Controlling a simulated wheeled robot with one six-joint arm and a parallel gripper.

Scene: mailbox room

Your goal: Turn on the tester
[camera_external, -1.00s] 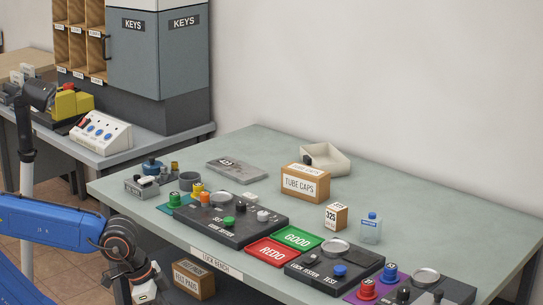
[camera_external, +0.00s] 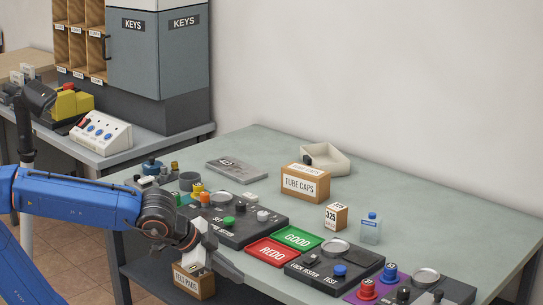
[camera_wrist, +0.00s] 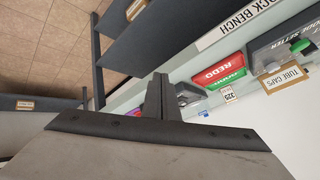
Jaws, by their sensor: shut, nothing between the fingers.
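The lock tester (camera_external: 318,277) is a dark panel marked "LOCK TESTER" and "TEST" at the front of the green-grey bench. It has a blue button (camera_external: 339,270), a small black knob or switch (camera_external: 310,259) and a round metal dish (camera_external: 335,246). I see no lit lamp on it. My gripper (camera_external: 233,273) is shut and empty, at the bench's front edge, left of the tester and apart from it. In the wrist view my gripper (camera_wrist: 158,94) shows shut, and its fingers partly hide a dark panel that is probably the tester.
Another dark panel (camera_external: 240,228) with a green button is further left. A purple mat (camera_external: 358,298) with colored caps is at right. The bench's back right is clear.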

